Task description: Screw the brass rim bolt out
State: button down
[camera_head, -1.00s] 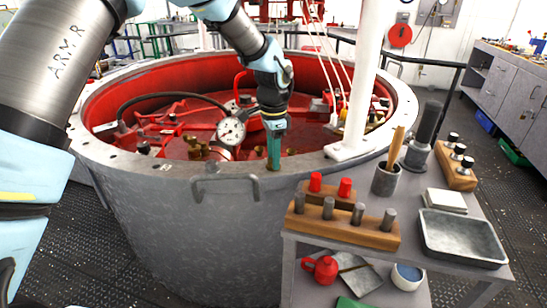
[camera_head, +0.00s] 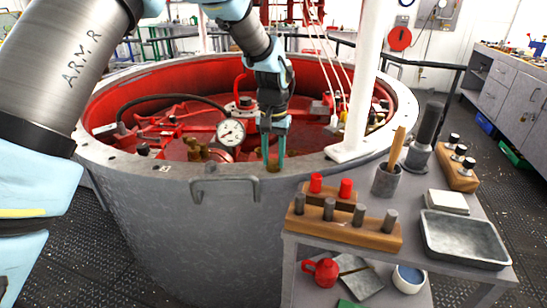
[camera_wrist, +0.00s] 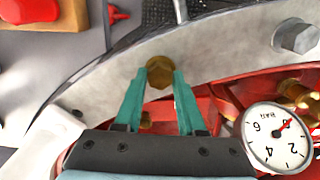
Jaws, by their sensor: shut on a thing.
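The brass rim bolt (camera_wrist: 159,68) has a hex head and sits on the grey metal rim (camera_wrist: 105,100) of the big round vessel. My gripper (camera_wrist: 160,75) points down at the rim, with its two teal fingers on either side of the bolt head, shut on it. In the head view my gripper (camera_head: 273,165) stands over the near part of the rim, and the bolt is mostly hidden between the fingertips. Whether the bolt has risen from the rim cannot be told.
A dial gauge (camera_head: 231,132) stands close left of my gripper, inside the vessel's red interior. A white post (camera_head: 359,75) rises from the rim to the right. A grey trolley (camera_head: 410,215) with wooden peg blocks, a brush pot and a tray (camera_head: 462,262) stands at front right.

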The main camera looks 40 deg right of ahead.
jog(key=n, duration=0.4)
jog(key=shift+a+f+n, duration=0.1)
jog(key=shift+f+n, duration=0.1)
jog(key=shift+n, duration=0.1)
jog(key=n+p, duration=0.1)
jog(key=n, duration=0.3)
jog(key=n+p, duration=0.1)
jog(key=n, duration=0.4)
jog(key=shift+p, duration=0.4)
jog(key=n+p, duration=0.2)
jog(key=n, duration=0.2)
jog(key=shift+r+n, duration=0.1)
jog(key=shift+n, duration=0.2)
jog(key=n+p, duration=0.2)
jog(key=n, duration=0.2)
jog(key=shift+a+n, duration=0.1)
jog(key=shift+n, duration=0.2)
jog(key=n+p, duration=0.2)
jog(key=n, duration=0.2)
jog(key=shift+p, duration=0.4)
jog(key=n+p, duration=0.2)
jog(key=n, duration=0.3)
jog(key=shift+s+n+p, duration=0.1)
jog(key=shift+n+p, duration=1.2)
jog(key=shift+n, duration=1.2)
